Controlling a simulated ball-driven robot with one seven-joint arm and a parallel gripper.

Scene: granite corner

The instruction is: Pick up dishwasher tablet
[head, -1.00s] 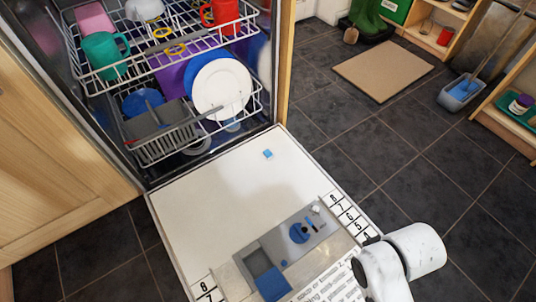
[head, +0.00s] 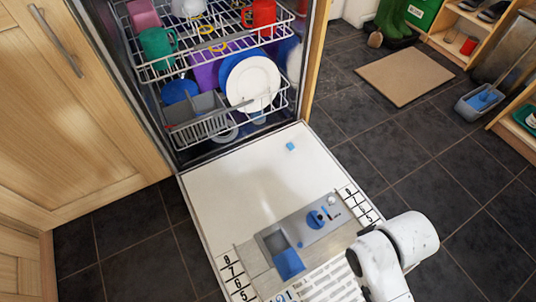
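The dishwasher tablet (head: 291,146) looks like a small blue block. It lies on the white inner face of the open dishwasher door (head: 225,195), near the door's far right part, close to the racks. My arm reaches in at the lower right of the head view, over the door's near right edge. My gripper is not visible in this view. Nothing covers the tablet.
A grey detergent dispenser (head: 300,238) with an open blue lid (head: 289,264) is set in the door. The lower rack (head: 205,128) holds plates; the upper rack (head: 165,72) holds mugs. A beige mat (head: 404,76) lies on the dark floor, with a grey bucket (head: 481,101) to its right.

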